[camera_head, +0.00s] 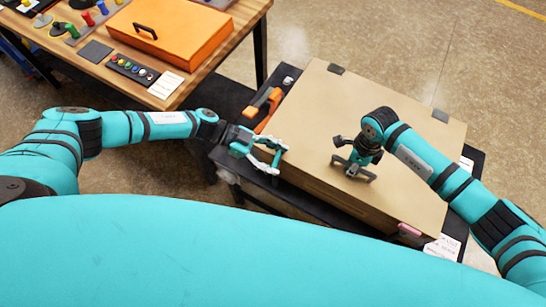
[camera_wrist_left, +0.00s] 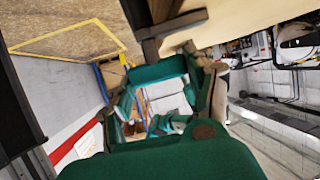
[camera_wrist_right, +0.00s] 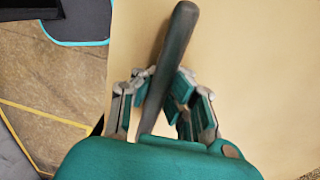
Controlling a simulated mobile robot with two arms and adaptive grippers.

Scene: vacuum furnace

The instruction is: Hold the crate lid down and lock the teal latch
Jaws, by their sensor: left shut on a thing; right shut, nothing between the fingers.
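The crate's tan lid (camera_head: 310,130) lies flat and looks closed. My left gripper (camera_head: 277,157) is at the crate's left side near the front corner, shut on what looks like the teal latch. The fingers hide most of the latch, and its lock state cannot be seen. In the left wrist view the fingers (camera_wrist_left: 165,120) are beside the lid's edge, near a grey-brown bar (camera_wrist_left: 175,24). My right gripper (camera_head: 354,172) is shut and empty over the lid's middle; contact is unclear. In the right wrist view a dark grey-green bar (camera_wrist_right: 175,60) runs across its fingers.
The crate stands on a dark table (camera_head: 222,158). A wooden bench (camera_head: 190,83) with an orange case (camera_head: 172,35) stands behind left. Open floor lies beyond the crate.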

